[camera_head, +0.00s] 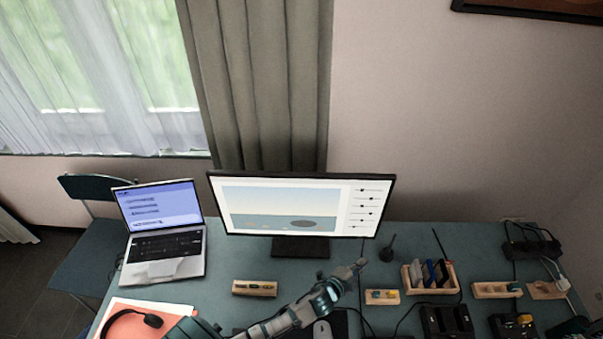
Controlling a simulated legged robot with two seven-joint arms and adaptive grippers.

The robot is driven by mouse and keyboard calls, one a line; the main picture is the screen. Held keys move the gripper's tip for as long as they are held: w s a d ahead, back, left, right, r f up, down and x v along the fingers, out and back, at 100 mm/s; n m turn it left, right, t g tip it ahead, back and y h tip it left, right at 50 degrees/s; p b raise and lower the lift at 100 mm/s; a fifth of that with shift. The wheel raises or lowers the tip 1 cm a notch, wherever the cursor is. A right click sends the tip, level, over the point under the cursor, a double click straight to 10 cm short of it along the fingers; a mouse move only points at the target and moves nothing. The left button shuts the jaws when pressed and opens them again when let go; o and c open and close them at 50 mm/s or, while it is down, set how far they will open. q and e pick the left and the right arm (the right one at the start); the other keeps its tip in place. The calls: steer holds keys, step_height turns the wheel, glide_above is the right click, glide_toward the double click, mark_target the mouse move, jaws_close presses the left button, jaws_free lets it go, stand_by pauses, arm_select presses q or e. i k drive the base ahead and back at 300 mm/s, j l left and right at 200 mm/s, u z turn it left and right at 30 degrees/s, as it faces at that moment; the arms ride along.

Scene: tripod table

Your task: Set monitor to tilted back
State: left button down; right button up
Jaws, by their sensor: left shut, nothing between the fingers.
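The monitor (290,206) stands at the back middle of the desk on a dark base (300,247). Its screen is lit with a picture and several sliders, and it faces me. How far it is tilted is hard to tell from this high view. My left gripper (361,264) is shut and empty, below the monitor's lower right edge in the picture and apart from it. My left arm reaches in from the bottom. My right gripper is not in view.
An open laptop (165,245) stands on the left of the desk (225,270), with a headset (130,318) in front. Small wooden holders (254,288) and a card rack (430,277) stand in front and right. A thin antenna-like item (387,250) stands right of my gripper. Cables and a power strip (531,245) lie right.

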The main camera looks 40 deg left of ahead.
mark_target(249, 202)
steer(key=k+l, duration=0.2)
steer(key=k, duration=0.3)
steer(key=k+l, duration=0.2)
steer(key=k, duration=0.25)
steer(key=k+l, duration=0.2)
steer(key=k, duration=0.3)
